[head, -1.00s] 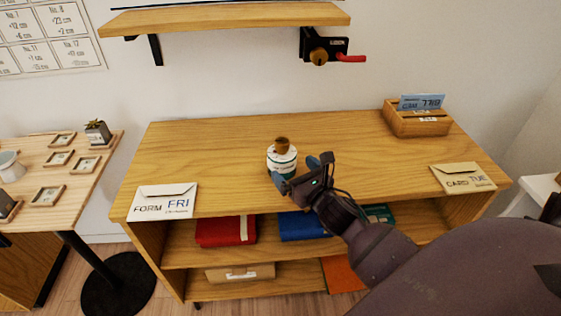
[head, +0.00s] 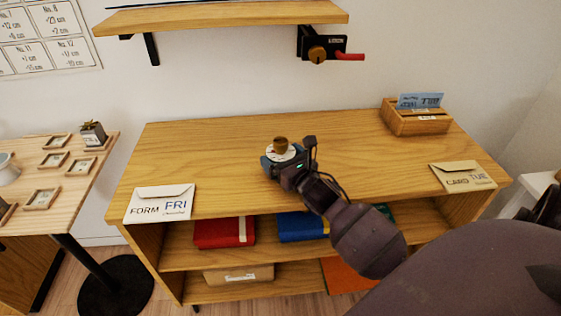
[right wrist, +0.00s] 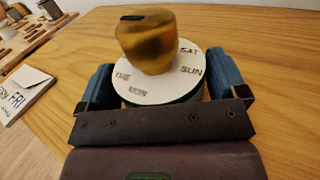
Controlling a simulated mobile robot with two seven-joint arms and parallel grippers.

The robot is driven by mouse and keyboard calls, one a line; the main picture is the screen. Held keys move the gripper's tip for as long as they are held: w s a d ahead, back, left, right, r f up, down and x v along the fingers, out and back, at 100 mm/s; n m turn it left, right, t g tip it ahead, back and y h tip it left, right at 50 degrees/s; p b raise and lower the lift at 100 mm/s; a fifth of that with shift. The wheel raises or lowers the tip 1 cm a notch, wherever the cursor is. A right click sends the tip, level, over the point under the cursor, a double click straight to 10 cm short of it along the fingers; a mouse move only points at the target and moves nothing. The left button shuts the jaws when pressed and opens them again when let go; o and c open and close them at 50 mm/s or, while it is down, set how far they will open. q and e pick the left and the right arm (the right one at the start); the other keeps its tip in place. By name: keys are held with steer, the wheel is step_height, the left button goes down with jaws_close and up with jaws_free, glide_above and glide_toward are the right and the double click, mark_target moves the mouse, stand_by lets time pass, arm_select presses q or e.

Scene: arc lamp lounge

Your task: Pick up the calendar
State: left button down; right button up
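The calendar is a round white dial (head: 285,153) with a brown knob on top, standing on the wooden cabinet top. In the right wrist view the dial (right wrist: 150,92) shows day names such as SAT, SUN and MON. My right gripper (right wrist: 160,80) is open around it, with one blue finger on each side. The fingers are close to the dial's sides; firm contact cannot be made out. The head view shows the right gripper (head: 288,156) at the calendar, hiding its lower body. My left gripper is not in view.
A FORM FRI envelope (head: 160,203) lies at the cabinet's left end, a CARD TUE envelope (head: 463,178) at its right. A wooden letter box (head: 415,120) stands at the back right. A wall shelf (head: 220,18) hangs above. The top around the calendar is clear.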

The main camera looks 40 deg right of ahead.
steer(key=c, duration=0.8)
steer(key=shift+r, duration=0.1)
